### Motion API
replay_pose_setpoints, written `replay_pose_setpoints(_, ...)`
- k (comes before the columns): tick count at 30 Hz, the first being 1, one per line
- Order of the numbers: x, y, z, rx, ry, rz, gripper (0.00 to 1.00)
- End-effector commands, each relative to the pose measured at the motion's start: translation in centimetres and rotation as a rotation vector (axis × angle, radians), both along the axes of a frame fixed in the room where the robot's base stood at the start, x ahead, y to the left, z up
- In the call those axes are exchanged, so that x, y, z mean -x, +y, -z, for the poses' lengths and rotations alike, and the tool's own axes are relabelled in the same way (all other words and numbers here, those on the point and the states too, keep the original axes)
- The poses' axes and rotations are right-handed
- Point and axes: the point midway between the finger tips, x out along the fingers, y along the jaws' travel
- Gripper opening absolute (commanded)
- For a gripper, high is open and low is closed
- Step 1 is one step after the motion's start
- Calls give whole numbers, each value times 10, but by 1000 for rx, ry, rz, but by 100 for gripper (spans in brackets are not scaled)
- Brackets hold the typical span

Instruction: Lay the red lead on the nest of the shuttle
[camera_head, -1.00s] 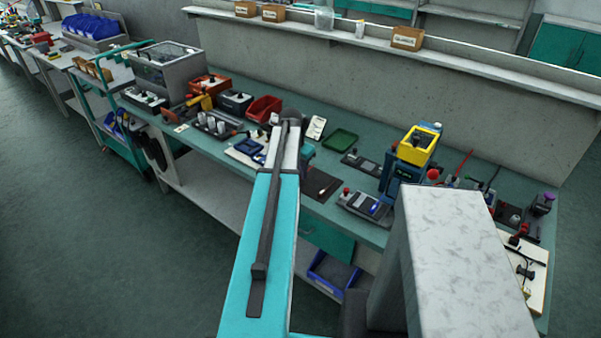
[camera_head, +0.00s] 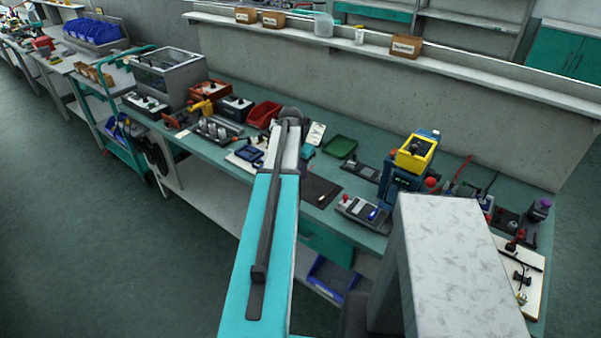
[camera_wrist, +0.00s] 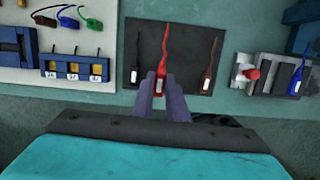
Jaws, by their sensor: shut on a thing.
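The red lead (camera_wrist: 165,45) has a long thin tail and a white label near its lower end. In the wrist view it is over the dark mat (camera_wrist: 147,30), between a black lead (camera_wrist: 135,62) and a brown lead (camera_wrist: 209,68). My gripper (camera_wrist: 162,80) is shut on the red lead's lower, labelled end. I cannot tell whether the lead touches the mat. In the head view my arm hides the gripper and the lead; part of the dark mat (camera_head: 322,182) shows beside the arm. I cannot tell which thing is the shuttle or its nest.
Left of the mat, a white board (camera_wrist: 105,50) carries blue-yellow numbered blocks (camera_wrist: 73,68) and several coloured loops. Right of it is a grey device (camera_wrist: 265,75) with a red knob. In the head view, a yellow-topped blue machine (camera_head: 415,160) and a green tray (camera_head: 340,146) stand on the bench.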

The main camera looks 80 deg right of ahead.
Motion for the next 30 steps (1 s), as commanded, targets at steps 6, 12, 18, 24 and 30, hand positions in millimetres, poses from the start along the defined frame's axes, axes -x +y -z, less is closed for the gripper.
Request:
replay_pose_setpoints(6,0,0,-4,0,0,0,0)
replay_pose_setpoints(12,0,0,-4,0,0,0,0)
replay_pose_setpoints(18,-4,0,-4,0,0,1,0)
replay_pose_setpoints(24,-33,5,-6,1,1,9,0)
replay_pose_setpoints(30,-88,16,-9,0,0,33,0)
